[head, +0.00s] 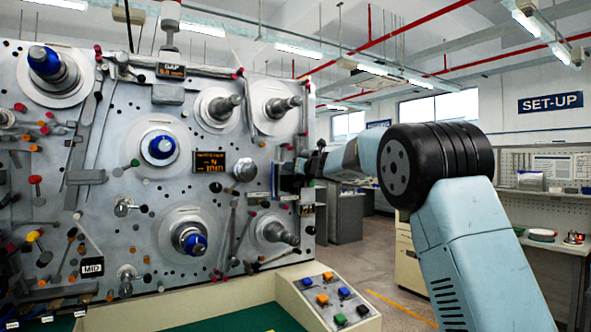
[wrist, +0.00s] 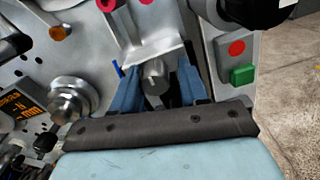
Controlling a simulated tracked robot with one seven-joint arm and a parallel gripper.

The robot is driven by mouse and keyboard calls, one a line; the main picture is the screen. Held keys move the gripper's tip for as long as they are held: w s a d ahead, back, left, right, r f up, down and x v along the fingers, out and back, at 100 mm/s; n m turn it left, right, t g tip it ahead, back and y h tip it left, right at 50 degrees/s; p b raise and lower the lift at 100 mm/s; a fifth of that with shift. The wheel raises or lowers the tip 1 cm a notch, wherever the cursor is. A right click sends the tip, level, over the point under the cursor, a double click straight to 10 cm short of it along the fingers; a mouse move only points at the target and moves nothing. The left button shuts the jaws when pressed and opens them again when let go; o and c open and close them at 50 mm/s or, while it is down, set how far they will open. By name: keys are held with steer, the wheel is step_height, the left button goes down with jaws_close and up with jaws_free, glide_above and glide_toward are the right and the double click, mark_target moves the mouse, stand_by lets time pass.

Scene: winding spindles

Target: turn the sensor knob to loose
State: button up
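My gripper (wrist: 157,88) is at the right edge of the machine panel in the head view, where my arm hides its fingertips. In the wrist view its two blue fingers stand apart, one on each side of a short grey metal cylinder (wrist: 155,74). Small gaps seem to show beside the cylinder; contact cannot be made out. A pale metal bracket sits just above it. No label names the sensor knob, so I cannot tell for sure whether this cylinder is it. A round silver knob (wrist: 70,100) is left of the fingers, also seen in the head view (head: 245,170).
An orange display (head: 210,162) is left of the silver knob. A MID plate (head: 91,267) is at lower left. Spindles (head: 278,232) stick out of the panel. A green button (wrist: 242,75) is close right of my gripper.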

steer(key=shift+o, duration=1.2)
steer(key=shift+a+r, duration=0.1)
steer(key=shift+s, duration=0.15)
steer(key=v, duration=1.3)
steer(key=shift+s+d, duration=0.2)
steer(key=shift+d, duration=0.05)
